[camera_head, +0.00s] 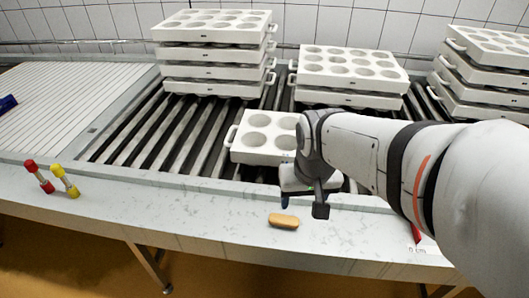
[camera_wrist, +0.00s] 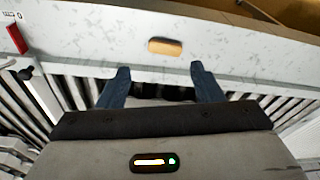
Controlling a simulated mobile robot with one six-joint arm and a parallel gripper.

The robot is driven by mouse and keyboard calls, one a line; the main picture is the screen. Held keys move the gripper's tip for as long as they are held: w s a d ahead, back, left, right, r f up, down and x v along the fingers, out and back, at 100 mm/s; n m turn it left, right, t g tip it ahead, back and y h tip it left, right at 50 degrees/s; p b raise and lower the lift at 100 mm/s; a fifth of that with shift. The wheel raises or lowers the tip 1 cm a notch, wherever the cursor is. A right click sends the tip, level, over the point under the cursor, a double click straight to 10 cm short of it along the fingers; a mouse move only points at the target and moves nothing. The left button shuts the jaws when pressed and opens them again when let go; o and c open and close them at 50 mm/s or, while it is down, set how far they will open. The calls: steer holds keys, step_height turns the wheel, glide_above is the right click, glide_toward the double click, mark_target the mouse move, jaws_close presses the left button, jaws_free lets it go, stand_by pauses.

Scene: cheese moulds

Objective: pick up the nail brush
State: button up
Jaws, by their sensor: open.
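The nail brush (camera_head: 283,221) is a small tan block with rounded ends, lying on the pale ledge near its front. It also shows in the wrist view (camera_wrist: 165,47), above and between the fingertips. My gripper (camera_head: 303,205) is above the ledge, just behind and above the brush, apart from it. In the wrist view my gripper (camera_wrist: 160,70) shows two blue fingers spread wide with nothing between them. The bristles of the brush cannot be made out.
White mould trays (camera_head: 262,154) sit on the roller conveyor behind the ledge, with taller stacks (camera_head: 213,60) farther back. Red and yellow-capped items (camera_head: 66,182) lie at the left of the ledge. A red object (camera_wrist: 17,38) lies at the other end. The ledge around the brush is clear.

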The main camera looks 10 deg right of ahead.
mark_target(284, 220)
steer(key=o, duration=0.8)
steer(key=w+f+m+b, duration=0.1)
steer(key=w+f, duration=0.2)
steer(key=f, duration=0.2)
steer(key=w+f+m+g+b, duration=0.1)
steer(key=w+f, duration=0.2)
steer(key=f, duration=0.2)
steer(key=w+f+m+g+b, duration=0.1)
steer(key=w+f, duration=0.2)
steer(key=f, duration=0.2)
steer(key=shift+w+a+f+m+b, duration=0.2)
steer(key=shift+w+f+m+b, duration=0.1)
steer(key=shift+w+f+b, duration=0.1)
steer(key=shift+o, duration=0.2)
step_height(284, 220, down, 3)
steer(key=shift+w+r, duration=0.1)
steer(key=shift+r, duration=0.1)
steer(key=shift+w+f, duration=0.2)
steer(key=shift+f, duration=0.7)
steer(key=shift+w+f, duration=0.2)
steer(key=shift+f, duration=0.65)
steer(key=shift+w+f, duration=0.2)
steer(key=shift+f, duration=0.7)
